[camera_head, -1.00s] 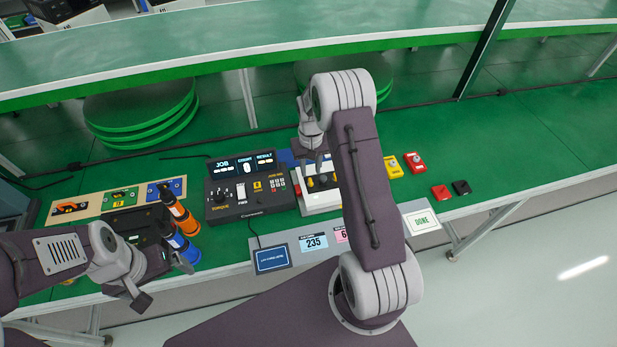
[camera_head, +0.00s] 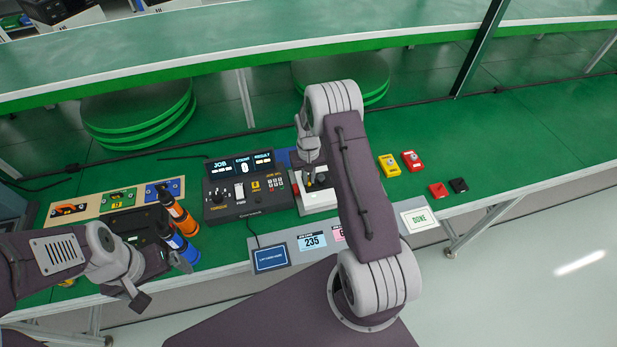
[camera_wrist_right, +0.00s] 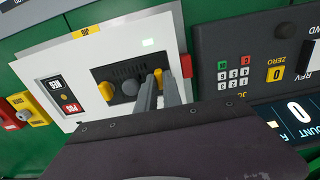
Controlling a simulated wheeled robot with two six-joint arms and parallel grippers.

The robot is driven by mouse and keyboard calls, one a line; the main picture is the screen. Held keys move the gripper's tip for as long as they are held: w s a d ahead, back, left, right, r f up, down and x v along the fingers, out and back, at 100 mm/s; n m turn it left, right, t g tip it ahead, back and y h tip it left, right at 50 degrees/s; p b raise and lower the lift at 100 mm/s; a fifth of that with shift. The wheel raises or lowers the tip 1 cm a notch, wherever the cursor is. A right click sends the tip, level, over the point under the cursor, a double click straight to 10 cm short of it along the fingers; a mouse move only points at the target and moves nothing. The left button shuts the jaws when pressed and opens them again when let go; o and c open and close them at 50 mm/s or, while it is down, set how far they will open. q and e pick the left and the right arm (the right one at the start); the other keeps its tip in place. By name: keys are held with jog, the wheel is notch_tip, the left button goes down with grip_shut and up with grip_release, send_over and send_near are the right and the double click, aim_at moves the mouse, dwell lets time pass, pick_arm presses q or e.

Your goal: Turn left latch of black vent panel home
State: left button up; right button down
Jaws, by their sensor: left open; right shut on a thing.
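The black vent panel (camera_wrist_right: 130,85) sits on a white station (camera_wrist_right: 80,50) and has a dark round knob in its middle. In the right wrist view one yellow latch (camera_wrist_right: 158,76) is between the fingertips of my right gripper (camera_wrist_right: 156,88), which is shut on it. This is the latch on the panel's left as the head view shows it. The other yellow latch (camera_wrist_right: 105,91) is free. The white station (camera_head: 320,202) also shows in the head view, partly behind my right arm. My left gripper (camera_head: 161,280) is open and empty near the bench's front edge.
A dark control console (camera_head: 248,190) stands directly left of the station. Orange and blue cylinders (camera_head: 180,220) stand near my left gripper. Yellow (camera_head: 389,165) and red (camera_head: 412,160) blocks lie to the right.

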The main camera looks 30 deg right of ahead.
jog(key=m, duration=0.5)
jog(key=shift+m, duration=2.3)
jog(key=c, duration=1.5)
grip_release()
